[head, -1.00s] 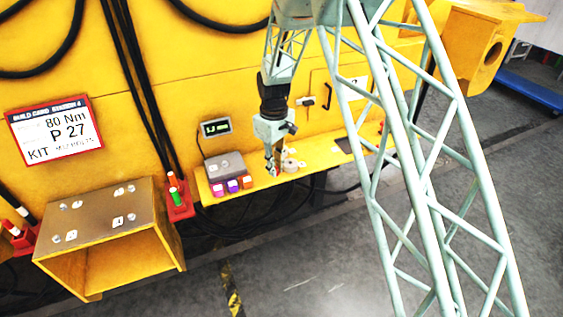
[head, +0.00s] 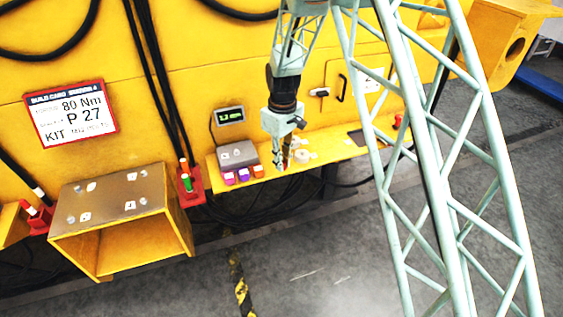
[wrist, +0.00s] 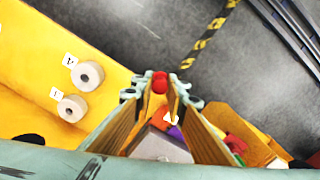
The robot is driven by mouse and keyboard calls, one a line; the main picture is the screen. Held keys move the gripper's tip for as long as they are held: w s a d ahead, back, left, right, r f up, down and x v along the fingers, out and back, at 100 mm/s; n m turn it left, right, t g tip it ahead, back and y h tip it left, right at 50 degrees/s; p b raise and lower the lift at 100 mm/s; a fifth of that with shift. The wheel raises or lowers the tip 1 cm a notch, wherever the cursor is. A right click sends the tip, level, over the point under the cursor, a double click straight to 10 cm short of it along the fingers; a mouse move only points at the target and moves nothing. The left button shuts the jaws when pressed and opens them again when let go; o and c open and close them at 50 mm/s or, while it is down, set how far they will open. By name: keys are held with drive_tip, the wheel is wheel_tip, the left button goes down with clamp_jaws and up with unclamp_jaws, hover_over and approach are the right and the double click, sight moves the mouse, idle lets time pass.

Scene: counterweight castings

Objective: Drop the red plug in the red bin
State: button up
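My gripper (head: 284,166) hangs fingers-down over the yellow shelf, just right of a row of small bins. In the wrist view its two long fingers (wrist: 160,90) close toward each other with the red plug (wrist: 160,80) between their tips. A speck of red (head: 284,168) shows at the tips in the head view. The red bin seems to be the orange-red one (head: 258,171) at the right end of the row. It also shows in the wrist view (wrist: 153,119), partly behind the fingers, so its inside cannot be seen.
A purple bin (head: 243,174) and a magenta bin (head: 229,179) stand left of it, before a grey box (head: 238,155). Pale rings (wrist: 88,75) lie on the yellow shelf (head: 345,150). A red holder (head: 192,198) with coloured pegs stands further left.

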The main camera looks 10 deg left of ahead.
drive_tip(key=s+d+f+m+b, duration=0.2)
drive_tip(key=s+d+f+m, duration=0.1)
drive_tip(key=d+f, duration=0.5)
drive_tip(key=s+d+f+m+b, duration=0.3)
drive_tip(key=d+f, duration=0.6)
drive_tip(key=d, duration=0.4)
drive_tip(key=s+d+f+m+b, duration=0.3)
drive_tip(key=s+d+f+m, duration=0.1)
drive_tip(key=d+f, duration=0.5)
drive_tip(key=shift+d+m, duration=0.6)
drive_tip(key=shift+d, duration=0.55)
drive_tip(key=shift+a, duration=0.1)
